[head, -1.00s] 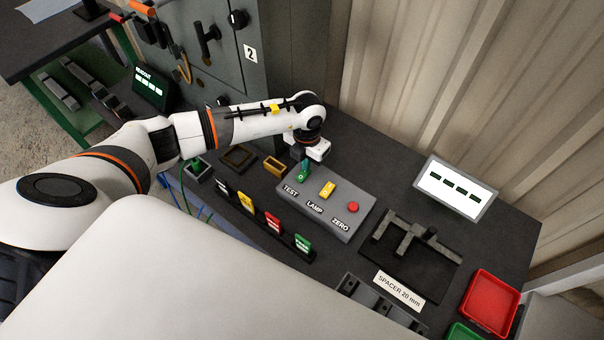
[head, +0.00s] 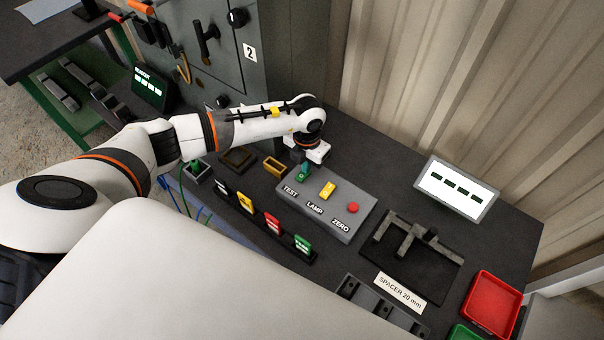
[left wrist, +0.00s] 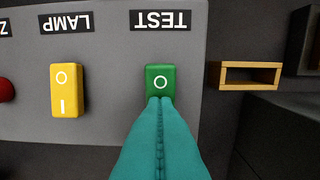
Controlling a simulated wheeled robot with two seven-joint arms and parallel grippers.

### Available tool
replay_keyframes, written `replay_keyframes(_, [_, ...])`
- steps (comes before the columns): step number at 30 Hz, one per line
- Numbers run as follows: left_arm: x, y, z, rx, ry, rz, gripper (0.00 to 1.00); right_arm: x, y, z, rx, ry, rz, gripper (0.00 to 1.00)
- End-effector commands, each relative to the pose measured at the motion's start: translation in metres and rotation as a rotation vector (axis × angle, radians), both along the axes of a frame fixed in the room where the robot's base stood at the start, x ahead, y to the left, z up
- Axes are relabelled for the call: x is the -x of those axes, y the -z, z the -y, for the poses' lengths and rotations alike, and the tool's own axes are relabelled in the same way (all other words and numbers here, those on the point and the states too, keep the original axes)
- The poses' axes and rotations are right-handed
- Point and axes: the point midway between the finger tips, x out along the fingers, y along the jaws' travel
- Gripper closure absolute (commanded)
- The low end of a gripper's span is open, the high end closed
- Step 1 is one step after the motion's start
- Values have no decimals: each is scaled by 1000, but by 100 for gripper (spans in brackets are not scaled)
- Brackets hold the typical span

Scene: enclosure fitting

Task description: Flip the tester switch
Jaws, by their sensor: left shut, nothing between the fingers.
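The grey tester box (head: 346,218) lies on the dark bench, labelled TEST, LAMP and ZERO. It carries a green TEST switch (left wrist: 160,80), a yellow LAMP switch (head: 327,190) and a red ZERO button (head: 352,208). My left gripper (left wrist: 160,102) is shut and empty. In the left wrist view its teal fingertips are at the lower edge of the green switch, covering its lower part; an O mark shows above them. I cannot tell whether they touch it. In the head view the left gripper (head: 303,172) is over the TEST end of the box. My right gripper is not in view.
A small yellow open frame (left wrist: 244,75) lies beside the box's TEST end. A rack of coloured tags (head: 262,226) stands in front. A white display (head: 457,188) with dark dashes is behind at right. A red tray (head: 490,303) sits at the far right.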

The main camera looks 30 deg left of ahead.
Motion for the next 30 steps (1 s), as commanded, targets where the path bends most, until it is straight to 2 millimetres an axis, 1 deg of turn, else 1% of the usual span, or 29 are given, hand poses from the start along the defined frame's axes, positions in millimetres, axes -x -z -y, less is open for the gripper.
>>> replay_keyframes(6, [1,-19,0,0,1,-1,100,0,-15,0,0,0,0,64])
replay_keyframes(24, [0,-67,0,0,0,1,100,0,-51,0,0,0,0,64])
replay_keyframes(30, [0,-69,0,0,0,0,100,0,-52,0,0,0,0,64])
